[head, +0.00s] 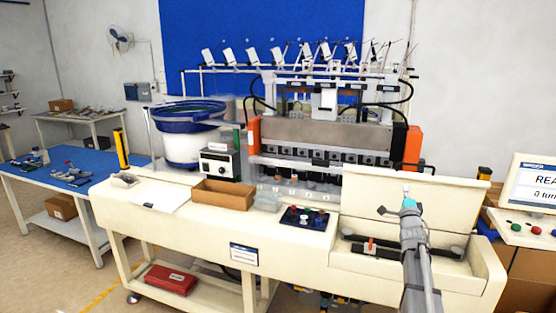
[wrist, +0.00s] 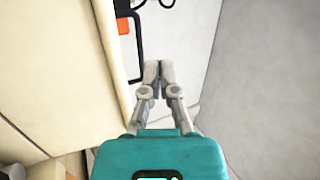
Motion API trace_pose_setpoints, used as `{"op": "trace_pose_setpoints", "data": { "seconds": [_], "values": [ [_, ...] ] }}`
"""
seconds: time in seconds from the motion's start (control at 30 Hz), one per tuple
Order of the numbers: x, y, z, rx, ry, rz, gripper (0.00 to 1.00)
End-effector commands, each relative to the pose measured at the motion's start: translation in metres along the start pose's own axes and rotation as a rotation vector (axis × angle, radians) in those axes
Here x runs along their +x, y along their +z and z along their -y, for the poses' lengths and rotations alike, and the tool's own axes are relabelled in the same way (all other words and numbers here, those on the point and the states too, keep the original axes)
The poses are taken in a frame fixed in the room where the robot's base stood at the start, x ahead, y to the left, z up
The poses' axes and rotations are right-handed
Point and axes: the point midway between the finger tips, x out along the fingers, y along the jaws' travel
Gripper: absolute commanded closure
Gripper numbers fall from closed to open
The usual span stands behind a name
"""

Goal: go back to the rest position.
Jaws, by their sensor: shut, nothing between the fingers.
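My gripper (wrist: 158,68) shows in the wrist view with its two grey fingers together and nothing between them. Its teal body fills the bottom of that view. In the head view my gripper (head: 407,190) is at the end of my raised arm, at the right part of the machine, in front of the upright cream panel (head: 365,205). Its fingers are small there and hard to make out. My arm hides part of the panel and of the open recess below it.
The cream bench (head: 190,222) carries a blue-rimmed bowl feeder (head: 184,150), a cardboard box (head: 222,194) and a button panel (head: 304,218). A monitor (head: 535,185) stands at the right. A cream surface (wrist: 75,60) runs close left of the fingers in the wrist view.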

Motion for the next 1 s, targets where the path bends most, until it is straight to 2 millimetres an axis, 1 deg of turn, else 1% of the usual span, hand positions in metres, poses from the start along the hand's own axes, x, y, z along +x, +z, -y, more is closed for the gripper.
{"op": "trace_pose_setpoints", "data": {
  "seconds": [0.17,0.27,0.47,0.57,0.77,0.97,1.0],
  "values": [
    [-0.015,0.021,-0.015,-0.091,0.132,-0.008,1.0],
    [-0.029,0.037,-0.028,-0.166,0.24,-0.002,1.0],
    [-0.066,0.072,-0.055,-0.337,0.48,0.062,1.0],
    [-0.089,0.091,-0.067,-0.419,0.596,0.12,1.0],
    [-0.143,0.128,-0.086,-0.583,0.815,0.286,1.0],
    [-0.207,0.162,-0.097,-0.734,1.004,0.516,1.0],
    [-0.22,0.169,-0.097,-0.761,1.037,0.57,1.0]
  ]
}}
